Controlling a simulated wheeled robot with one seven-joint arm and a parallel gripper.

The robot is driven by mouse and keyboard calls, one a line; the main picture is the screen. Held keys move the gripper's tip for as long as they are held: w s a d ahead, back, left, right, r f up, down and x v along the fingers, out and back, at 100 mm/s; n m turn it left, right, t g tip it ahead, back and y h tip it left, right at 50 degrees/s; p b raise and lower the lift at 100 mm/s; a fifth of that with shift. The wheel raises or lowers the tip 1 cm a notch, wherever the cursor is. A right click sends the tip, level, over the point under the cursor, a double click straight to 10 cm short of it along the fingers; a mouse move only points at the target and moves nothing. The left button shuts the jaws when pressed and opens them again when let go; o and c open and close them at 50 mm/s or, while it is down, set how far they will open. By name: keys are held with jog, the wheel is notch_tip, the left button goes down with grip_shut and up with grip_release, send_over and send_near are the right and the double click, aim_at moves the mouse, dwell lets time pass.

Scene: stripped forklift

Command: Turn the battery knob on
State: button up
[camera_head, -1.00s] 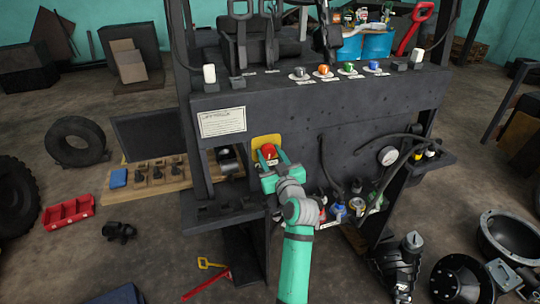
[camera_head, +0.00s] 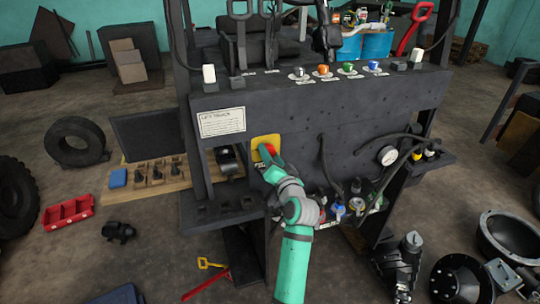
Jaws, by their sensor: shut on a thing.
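The battery knob (camera_head: 267,150) is red and sits on a yellow plate (camera_head: 257,142) on the dark front panel of the forklift. My gripper (camera_head: 269,157) is at the knob, with its teal fingers shut on it. The gripper hides much of the knob and the lower right of the plate. The exact turn angle of the knob is hard to tell.
The dark forklift panel (camera_head: 330,120) has a white label (camera_head: 222,122) left of the knob and several coloured buttons on top. Hoses and a gauge (camera_head: 388,156) are to the right. A wooden board (camera_head: 155,176) is at left.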

jog(key=shift+f+m, duration=0.15)
jog(key=shift+m, duration=3.45)
jog(key=o, duration=1.1)
jog(key=shift+c, duration=0.2)
jog(key=shift+s, duration=0.15)
jog(key=v, duration=1)
jog(key=shift+s, duration=0.3)
jog(key=shift+d, duration=0.1)
